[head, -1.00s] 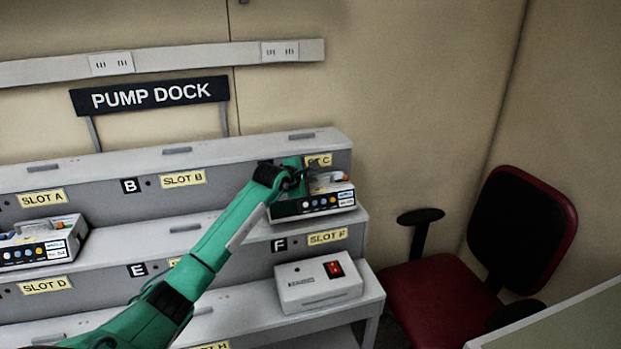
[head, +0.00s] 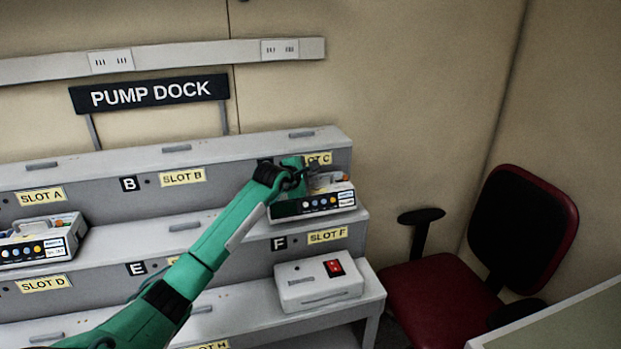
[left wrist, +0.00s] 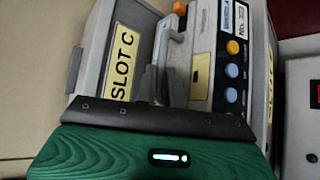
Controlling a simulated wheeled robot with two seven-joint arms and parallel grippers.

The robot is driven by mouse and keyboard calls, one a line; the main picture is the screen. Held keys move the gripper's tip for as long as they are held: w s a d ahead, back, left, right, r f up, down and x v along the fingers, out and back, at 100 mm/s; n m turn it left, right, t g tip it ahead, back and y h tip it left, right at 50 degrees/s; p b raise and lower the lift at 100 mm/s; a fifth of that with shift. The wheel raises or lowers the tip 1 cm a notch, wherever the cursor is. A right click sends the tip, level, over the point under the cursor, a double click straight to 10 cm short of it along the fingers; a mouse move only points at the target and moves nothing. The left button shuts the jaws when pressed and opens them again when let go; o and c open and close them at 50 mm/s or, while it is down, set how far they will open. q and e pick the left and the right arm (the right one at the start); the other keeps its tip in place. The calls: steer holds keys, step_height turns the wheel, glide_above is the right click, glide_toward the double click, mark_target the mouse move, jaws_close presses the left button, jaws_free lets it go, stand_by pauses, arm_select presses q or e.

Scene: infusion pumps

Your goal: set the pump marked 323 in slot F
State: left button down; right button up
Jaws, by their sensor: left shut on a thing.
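A white and grey pump (head: 338,199) with a row of coloured buttons stands at slot C on the middle tier. My left gripper (head: 312,172) is over its top, shut on its grey handle. In the left wrist view the pump (left wrist: 232,65) shows with its handle (left wrist: 178,65) and an orange knob. Its number cannot be read. The slot F label (head: 328,236) is on the riser below. A pale box (head: 318,288) with a red switch occupies the shelf in front of that label. My right gripper is not in view.
Another pump (head: 42,240) stands at slot A. The shelf before slot B (head: 150,236) is clear, and so is the stretch before E (head: 235,308). A red and black chair (head: 435,292) stands right of the dock, and a table edge (head: 560,318) is at lower right.

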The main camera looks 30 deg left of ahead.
arm_select(q)
steer(key=shift+f+b, duration=0.3)
steer(key=shift+b, duration=0.15)
stand_by(0.6)
